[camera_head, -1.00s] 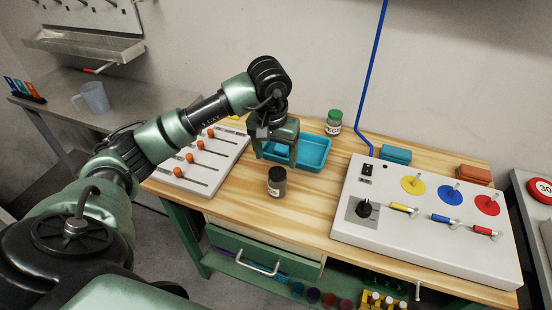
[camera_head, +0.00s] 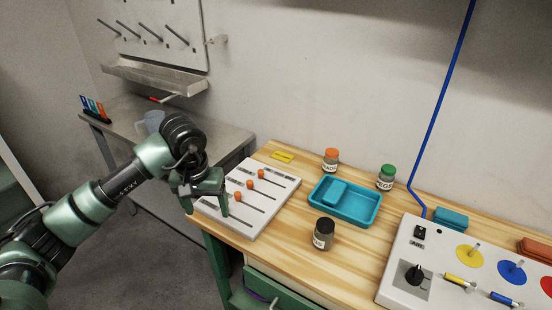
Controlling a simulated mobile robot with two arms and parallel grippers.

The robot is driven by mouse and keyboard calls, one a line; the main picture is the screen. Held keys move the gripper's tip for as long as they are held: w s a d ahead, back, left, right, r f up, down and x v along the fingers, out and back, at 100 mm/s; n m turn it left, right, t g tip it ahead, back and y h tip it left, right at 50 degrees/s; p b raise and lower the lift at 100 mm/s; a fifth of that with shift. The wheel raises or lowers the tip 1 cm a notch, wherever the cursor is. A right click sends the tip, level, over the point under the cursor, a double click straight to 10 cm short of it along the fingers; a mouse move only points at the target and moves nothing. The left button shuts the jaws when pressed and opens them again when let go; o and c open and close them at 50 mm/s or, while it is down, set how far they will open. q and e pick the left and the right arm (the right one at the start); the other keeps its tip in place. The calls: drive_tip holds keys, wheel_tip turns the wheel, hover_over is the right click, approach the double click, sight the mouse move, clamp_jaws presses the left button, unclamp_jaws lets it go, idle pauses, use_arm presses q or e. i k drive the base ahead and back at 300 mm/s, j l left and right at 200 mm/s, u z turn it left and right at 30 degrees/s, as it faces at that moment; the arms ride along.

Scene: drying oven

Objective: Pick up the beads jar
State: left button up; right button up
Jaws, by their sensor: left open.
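A jar with an orange lid (camera_head: 331,160) stands upright at the back of the wooden bench, left of the blue tray; its label seems to read "beads", though it is small. A green-lidded jar (camera_head: 386,178) stands behind the tray's right end. A dark-lidded jar (camera_head: 324,234) stands in front of the tray. My left gripper (camera_head: 207,208) is open and empty, fingers pointing down, at the left end of the slider board. It is well left of and nearer than the orange-lidded jar. My right gripper is not in view.
The white slider board (camera_head: 262,216) with orange knobs lies between my left gripper and the jars. The blue tray (camera_head: 363,217) holds a small blue block. A control panel (camera_head: 398,272) fills the right. Bare wood lies around the dark-lidded jar.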

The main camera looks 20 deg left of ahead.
sight(329, 167)
drive_tip(key=u, duration=0.15)
drive_tip(key=i+l+z, duration=0.65)
drive_tip(key=l+z, duration=0.2)
drive_tip(key=l, duration=0.1)
